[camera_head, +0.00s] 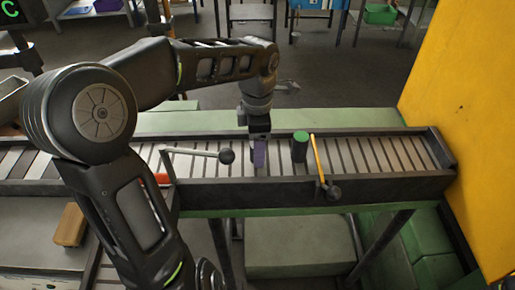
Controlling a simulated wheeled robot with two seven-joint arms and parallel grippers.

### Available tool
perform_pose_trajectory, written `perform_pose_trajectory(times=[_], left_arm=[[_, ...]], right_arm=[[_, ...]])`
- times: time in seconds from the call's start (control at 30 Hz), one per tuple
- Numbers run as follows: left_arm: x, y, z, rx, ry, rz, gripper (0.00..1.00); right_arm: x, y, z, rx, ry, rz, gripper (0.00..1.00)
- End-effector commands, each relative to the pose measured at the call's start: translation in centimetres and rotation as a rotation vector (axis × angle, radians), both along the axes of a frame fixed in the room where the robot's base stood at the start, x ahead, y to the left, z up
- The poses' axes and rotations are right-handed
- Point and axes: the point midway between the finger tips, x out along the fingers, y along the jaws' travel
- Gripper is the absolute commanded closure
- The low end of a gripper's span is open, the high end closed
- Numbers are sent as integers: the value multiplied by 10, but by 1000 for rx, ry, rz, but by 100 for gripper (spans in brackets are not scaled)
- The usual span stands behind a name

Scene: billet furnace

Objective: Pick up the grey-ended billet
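My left arm comes in from the left, and its gripper (259,143) points down over the roller conveyor (380,155). A small purple-grey piece (259,156) shows at the gripper's lower end. I cannot tell whether it is a fingertip or part of a billet, nor whether the fingers are open or shut. No billet with a clearly grey end can be made out. A dark upright billet with a green end (300,146) stands on the rollers just right of my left gripper, apart from it. My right gripper is not in view.
A yellow lever (319,160) with a dark ball stands right of the green-ended billet. A red piece (162,178) shows beside my arm. A yellow panel (465,110) closes the right side.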

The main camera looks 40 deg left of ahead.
Motion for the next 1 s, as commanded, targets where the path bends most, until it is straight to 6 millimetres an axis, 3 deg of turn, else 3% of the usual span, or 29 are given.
perform_pose_trajectory(times=[0.57, 1.0], left_arm=[[0, 0, -1, 1, -1, -1, 39], [0, 0, -1, 1, -1, -1, 73]], right_arm=[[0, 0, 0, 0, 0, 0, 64], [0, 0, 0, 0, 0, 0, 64]])
